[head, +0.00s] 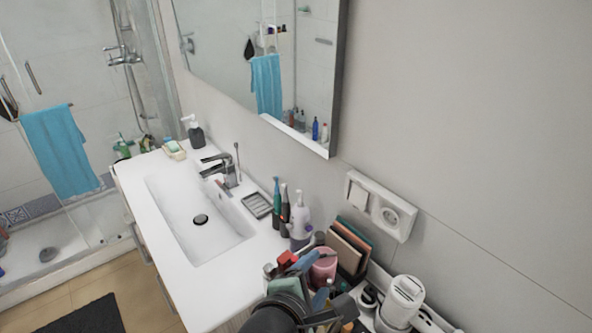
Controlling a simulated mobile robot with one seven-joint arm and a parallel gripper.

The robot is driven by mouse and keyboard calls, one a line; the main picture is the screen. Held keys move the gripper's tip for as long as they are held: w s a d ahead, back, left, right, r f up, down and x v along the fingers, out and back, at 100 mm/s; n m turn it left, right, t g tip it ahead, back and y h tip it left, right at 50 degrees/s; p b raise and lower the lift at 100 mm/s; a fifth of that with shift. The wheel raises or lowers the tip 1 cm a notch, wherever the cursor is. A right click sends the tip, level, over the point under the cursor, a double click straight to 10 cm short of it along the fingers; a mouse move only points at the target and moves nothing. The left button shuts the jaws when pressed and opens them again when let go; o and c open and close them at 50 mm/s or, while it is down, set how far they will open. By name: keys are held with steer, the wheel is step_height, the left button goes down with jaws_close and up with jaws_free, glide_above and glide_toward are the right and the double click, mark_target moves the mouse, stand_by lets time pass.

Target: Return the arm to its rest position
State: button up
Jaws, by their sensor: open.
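My gripper (328,314) shows dark at the bottom edge, at the near end of the cosmetics cart (437,320). Its jaws are apart, and I see nothing held between them. Part of my dark arm (266,317) shows beside it, and the rest is cut off by the frame edge. The gripper overlaps the crowded cart items in the picture, and I cannot tell whether it touches any.
The cart holds a pink cup (323,266), a white container (402,299) and upright palettes (350,246). A white sink counter (172,233) with bottles adjoins it. The wall carries a socket (390,216) and a mirror (338,80). Open floor (135,290) lies lower left.

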step_height(320, 180, up, 22)
steer(key=w+a+m+t+y+b, duration=0.3)
steer(key=m+t+b, duration=0.1)
steer(key=m+t, duration=0.6)
steer(key=s+r+m+t+y+b, duration=0.1)
steer(key=s+r+m+t, duration=0.2)
steer(key=s+r, duration=0.3)
steer(key=s+r+m+t+y+b, duration=0.1)
steer(key=s+r+m, duration=0.4)
steer(key=r, duration=0.5)
steer(key=s+t+b, duration=0.1)
steer(key=t, duration=0.1)
steer(key=shift+a+r+m+t, duration=0.2)
steer(key=shift+r+m+t, duration=0.1)
steer(key=shift+m+t, duration=0.1)
steer(key=shift+w+f, duration=0.1)
